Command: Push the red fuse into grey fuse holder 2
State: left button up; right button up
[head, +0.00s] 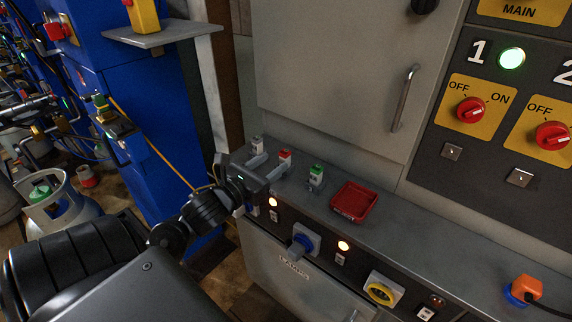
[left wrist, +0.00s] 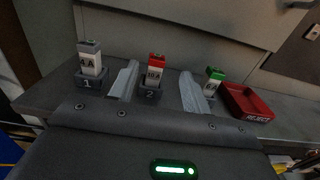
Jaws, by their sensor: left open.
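The red fuse (head: 285,155), white-bodied with a red top and marked 10 A, also shows in the left wrist view (left wrist: 155,68). It stands at grey fuse holder 2 (left wrist: 152,96) on the ledge; how deep it sits I cannot tell. My left gripper (head: 268,167) is open just in front of it. In the left wrist view the two fingers (left wrist: 158,88) lie either side of the fuse, with gaps and no visible contact. My right gripper is not in view.
A grey-topped 4 A fuse (left wrist: 89,60) stands in holder 1 (left wrist: 90,84) at the left. A green-topped fuse (head: 316,174) stands right of the right finger, beside the red reject tray (head: 368,207). The cabinet door (head: 335,70) rises behind the ledge. Knobs (head: 302,244) project from the front below.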

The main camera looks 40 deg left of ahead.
pick_arm(q)
jog(key=shift+w+f, duration=0.1)
jog(key=shift+w, duration=0.3)
jog(key=shift+w+a+r, duration=0.1)
jog(key=shift+w+r, duration=0.1)
jog(key=shift+w, duration=0.8)
jog(key=shift+w+a+f+p, duration=0.1)
jog(key=shift+w+p, duration=0.2)
jog(key=shift+w, duration=1.15)
jog(key=shift+w+a+f+p, duration=0.1)
jog(key=shift+w+p, duration=0.15)
jog(key=shift+w, duration=1.2)
pick_arm(e)
jog(key=shift+s+f, duration=0.25)
jog(key=shift+f, duration=0.1)
pick_arm(q)
grip_shut()
jog(key=shift+r, duration=0.15)
